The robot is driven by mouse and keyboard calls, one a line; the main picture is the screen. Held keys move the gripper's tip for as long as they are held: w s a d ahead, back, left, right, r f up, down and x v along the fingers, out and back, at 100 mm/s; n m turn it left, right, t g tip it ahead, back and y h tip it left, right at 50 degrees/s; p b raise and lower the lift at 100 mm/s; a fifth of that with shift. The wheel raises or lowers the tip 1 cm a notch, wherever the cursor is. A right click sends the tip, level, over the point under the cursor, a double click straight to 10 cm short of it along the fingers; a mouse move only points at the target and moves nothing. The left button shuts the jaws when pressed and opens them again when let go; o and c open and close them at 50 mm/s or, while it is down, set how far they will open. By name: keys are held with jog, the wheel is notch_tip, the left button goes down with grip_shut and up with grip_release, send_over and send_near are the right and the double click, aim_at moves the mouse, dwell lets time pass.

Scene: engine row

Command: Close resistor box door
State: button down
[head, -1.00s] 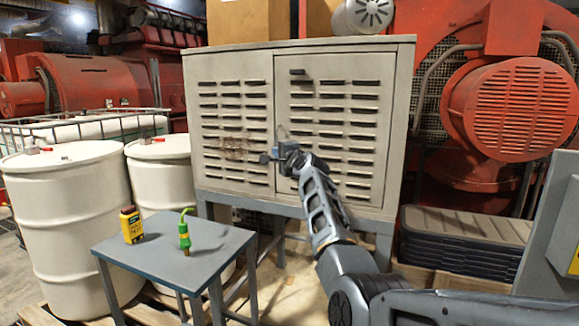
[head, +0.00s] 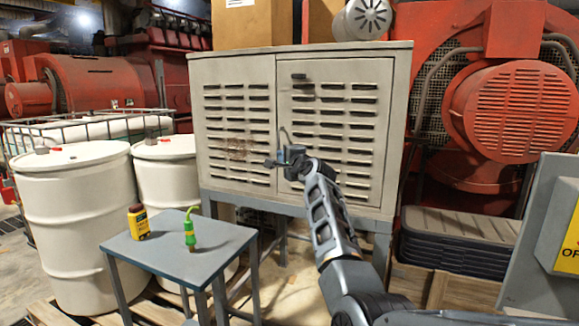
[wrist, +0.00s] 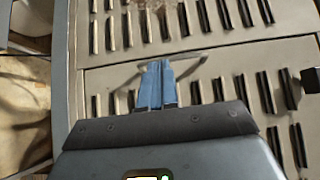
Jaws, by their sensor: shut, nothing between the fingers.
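The resistor box (head: 235,68) is a beige cabinet on a grey stand with two louvered doors. The right door (head: 335,73) looks nearly flush with the left door (head: 238,75); I cannot tell whether a small gap is left. A thin bent handle (head: 283,134) sits near its seam-side edge and also shows in the wrist view (wrist: 192,64). My gripper (head: 276,160) is in front of the right door by the seam, at the handle. In the wrist view its blue fingers (wrist: 157,82) are together and empty, overlapping the handle; contact is unclear.
A small grey table (head: 180,250) with a yellow bottle (head: 138,222) and a green tool (head: 190,230) stands at the front left. White drums (head: 75,225) are behind it. Black stacked trays (head: 455,235) and a grey panel (head: 535,235) are at the right.

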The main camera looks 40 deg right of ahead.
jog(key=s+a, duration=0.4)
jog(key=s, duration=0.3)
jog(key=shift+s+a+f+b, duration=0.15)
jog(key=shift+s+a+b, duration=0.2)
jog(key=s+a+f+n+g, duration=0.1)
jog(key=s+a+f+n, duration=0.2)
jog(key=s+f, duration=0.45)
jog(key=s+a+f+n, duration=0.2)
jog(key=s+a+f, duration=0.25)
jog(key=f, duration=0.55)
jog(key=s+a+f+n+y, duration=0.1)
jog(key=s+a+f+n, duration=0.25)
jog(key=s, duration=0.45)
jog(key=s+a+f+n, duration=0.3)
jog(key=s+f, duration=0.2)
jog(key=s, duration=0.2)
jog(key=s+a+r+n+y, duration=0.1)
jog(key=s+a, duration=0.4)
jog(key=s, duration=0.5)
jog(key=s+a+r+n+g+y, duration=0.1)
jog(key=s+a+r+n, duration=0.2)
jog(key=s, duration=0.8)
jog(key=s+a+r+n+y, duration=0.2)
jog(key=s+a+n, duration=0.4)
jog(key=s, duration=0.5)
jog(key=shift+a+r, duration=0.5)
jog(key=shift+a, duration=0.45)
